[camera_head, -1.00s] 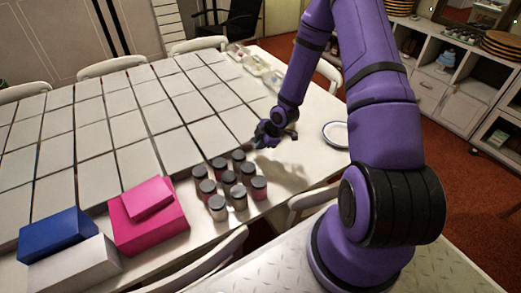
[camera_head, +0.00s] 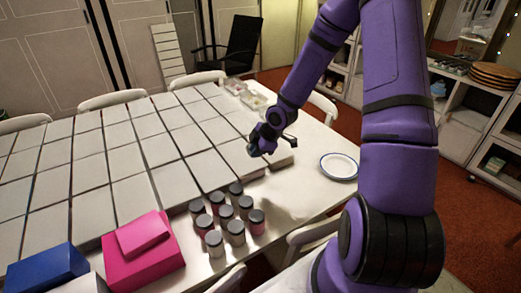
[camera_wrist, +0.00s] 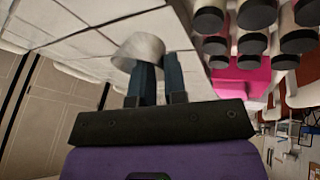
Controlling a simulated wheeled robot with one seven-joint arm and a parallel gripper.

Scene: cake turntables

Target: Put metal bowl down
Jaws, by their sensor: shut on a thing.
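My gripper (camera_head: 262,143) is over the right part of the table, above the near edge of the pale square boxes, beyond the jars. In the wrist view my gripper (camera_wrist: 160,66) has its two dark fingers at the rim of the metal bowl (camera_wrist: 138,48), a small light grey bowl, and is shut on it. The bowl appears tilted, and part of it is hidden behind the fingers. In the head view the bowl is hard to make out at the gripper. I cannot tell whether it touches the surface below.
Several dark-lidded jars (camera_head: 228,215) stand near the table's front edge, left of a bare strip of table (camera_head: 290,195). A blue-rimmed white plate (camera_head: 338,166) lies at the right. Pink boxes (camera_head: 140,258) and a blue box (camera_head: 45,272) sit at front left. Clear containers (camera_head: 245,92) stand behind.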

